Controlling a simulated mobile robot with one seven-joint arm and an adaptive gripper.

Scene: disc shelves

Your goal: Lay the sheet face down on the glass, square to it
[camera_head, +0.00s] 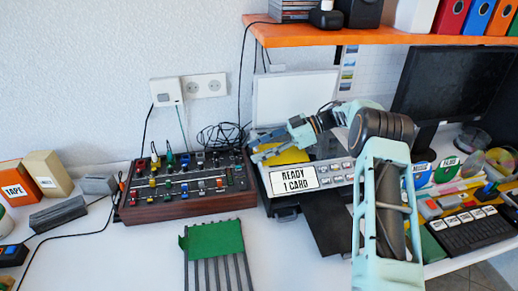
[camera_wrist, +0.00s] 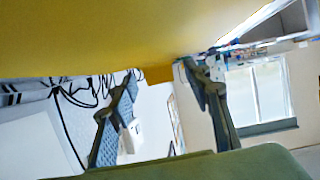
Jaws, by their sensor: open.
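A yellow sheet (camera_head: 290,156) lies at the top of the scanner (camera_head: 332,174), behind its front panel, with the white lid (camera_head: 292,98) raised behind it. In the wrist view the yellow sheet (camera_wrist: 110,35) fills the upper part, very close. My gripper (camera_head: 262,146) is over the scanner's left side, beside the sheet. In the wrist view my gripper (camera_wrist: 161,72) has its two fingers apart, with a yellow edge near the tips. No grip on the sheet shows. The glass is hidden by the sheet, panel and arm, so I cannot tell how square the sheet lies.
A mixer with knobs (camera_head: 186,187) stands close left of the scanner. A green-topped rack (camera_head: 214,238) is in front. An orange shelf (camera_head: 340,36) hangs above. A monitor (camera_head: 445,82) and keyboard (camera_head: 472,230) are at right. Cables (camera_head: 222,134) lie behind the mixer.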

